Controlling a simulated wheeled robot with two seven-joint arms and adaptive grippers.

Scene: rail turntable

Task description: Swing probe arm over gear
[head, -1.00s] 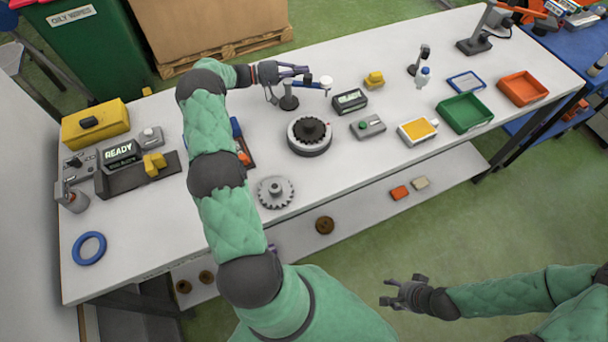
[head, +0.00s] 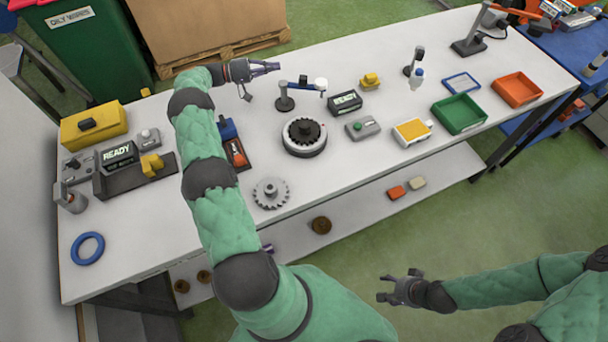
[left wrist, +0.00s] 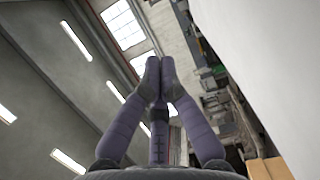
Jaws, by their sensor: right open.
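The probe arm (head: 307,87) is a blue bar with a white end, on a black post with a round base (head: 285,101). It points right, and its white end lies behind and right of the gear, not over it. The dark gear (head: 304,131) sits on a round turntable (head: 304,148). My left gripper (head: 279,67) is behind and left of the post, apart from the probe arm, and holds nothing. In the left wrist view its purple fingertips (left wrist: 160,68) are together. My right gripper (head: 382,288) is open and empty in front of the table.
A loose grey gear (head: 271,193) lies in front. Green (head: 459,114) and orange (head: 517,90) trays are further right. The table's left front is mostly clear.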

